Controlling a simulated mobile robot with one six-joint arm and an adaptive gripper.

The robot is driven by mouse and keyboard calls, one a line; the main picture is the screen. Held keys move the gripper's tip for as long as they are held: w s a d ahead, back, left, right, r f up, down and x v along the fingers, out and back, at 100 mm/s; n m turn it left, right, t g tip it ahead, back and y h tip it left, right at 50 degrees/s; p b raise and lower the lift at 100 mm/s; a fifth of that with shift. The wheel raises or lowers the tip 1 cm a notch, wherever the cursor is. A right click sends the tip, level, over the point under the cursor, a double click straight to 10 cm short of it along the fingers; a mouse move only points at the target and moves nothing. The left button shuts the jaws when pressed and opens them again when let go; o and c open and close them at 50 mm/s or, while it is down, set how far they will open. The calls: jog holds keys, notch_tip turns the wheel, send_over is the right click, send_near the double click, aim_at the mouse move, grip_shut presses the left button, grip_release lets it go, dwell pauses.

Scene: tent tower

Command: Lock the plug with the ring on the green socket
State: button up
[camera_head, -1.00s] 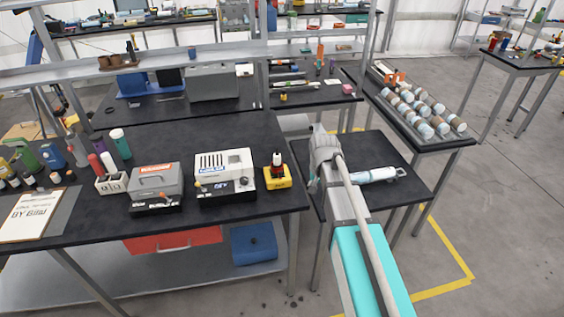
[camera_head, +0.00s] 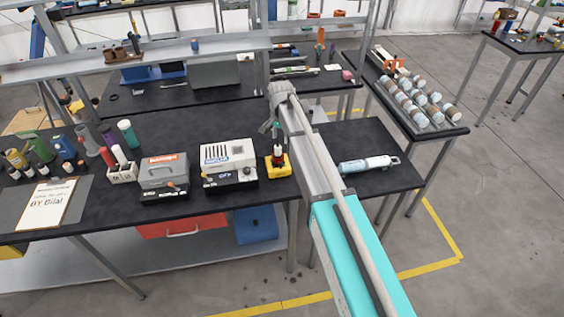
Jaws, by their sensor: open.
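A small yellow block (camera_head: 281,170) sits near the right end of the long dark bench. A dark upright piece with a red part (camera_head: 277,153) stands on it. Which part is plug, ring or socket is too small to tell, and I see no clear green socket there. My gripper (camera_head: 269,128) is open, just above and slightly left of the upright piece in the picture. It is small and partly hidden by my arm, and I cannot tell whether it touches the piece.
A white-and-black device (camera_head: 228,166) stands just left of the yellow block, with a grey case (camera_head: 164,176) beyond it. Several bottles and tools crowd the bench's left end.

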aim_at(281, 163)
jog(key=shift+f, duration=0.25)
notch_tip(281, 163, down, 13)
jog(key=b, duration=1.3)
jog(key=shift+f+b, duration=0.15)
jog(key=shift+b, duration=0.25)
jog(key=shift+d, duration=0.1)
grip_shut()
